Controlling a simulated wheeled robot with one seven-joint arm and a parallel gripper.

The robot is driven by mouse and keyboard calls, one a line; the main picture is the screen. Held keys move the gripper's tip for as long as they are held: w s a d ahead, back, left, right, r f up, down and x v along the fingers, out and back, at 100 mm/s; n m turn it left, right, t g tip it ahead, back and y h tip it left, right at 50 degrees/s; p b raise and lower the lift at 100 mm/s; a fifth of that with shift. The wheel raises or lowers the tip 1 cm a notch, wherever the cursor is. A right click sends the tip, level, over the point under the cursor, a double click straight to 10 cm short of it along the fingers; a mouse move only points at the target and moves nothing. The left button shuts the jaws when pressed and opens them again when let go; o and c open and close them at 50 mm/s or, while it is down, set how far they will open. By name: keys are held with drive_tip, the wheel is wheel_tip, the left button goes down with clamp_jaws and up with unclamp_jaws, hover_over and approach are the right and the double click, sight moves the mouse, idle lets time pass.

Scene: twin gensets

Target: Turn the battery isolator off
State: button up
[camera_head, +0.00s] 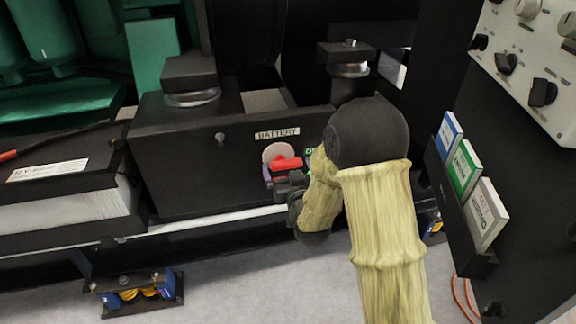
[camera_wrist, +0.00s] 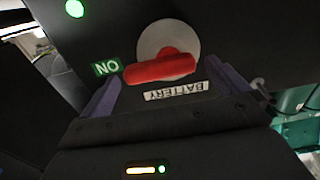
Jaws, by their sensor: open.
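The battery isolator has a red handle (camera_head: 285,164) on a pale round disc (camera_head: 275,151), mounted on a black panel under a "BATTERY" label. In the wrist view, which is upside down, the red handle (camera_wrist: 160,69) lies nearly level, with one end beside the green "ON" label (camera_wrist: 106,68). My gripper (camera_head: 278,180) is right at the handle in the head view, its fingers partly hidden by my wrist. In the wrist view my gripper (camera_wrist: 165,80) is open, its two fingers apart on either side of the handle. I see no clear contact.
A boxed battery (camera_head: 68,205) with a black lid stands at the left. A sloped rack with blue, green and grey booklets (camera_head: 463,165) and a knob panel (camera_head: 530,60) are close on the right. A rail (camera_head: 215,221) runs below the isolator.

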drive_tip(key=c, duration=0.9)
drive_tip(key=shift+c, duration=0.2)
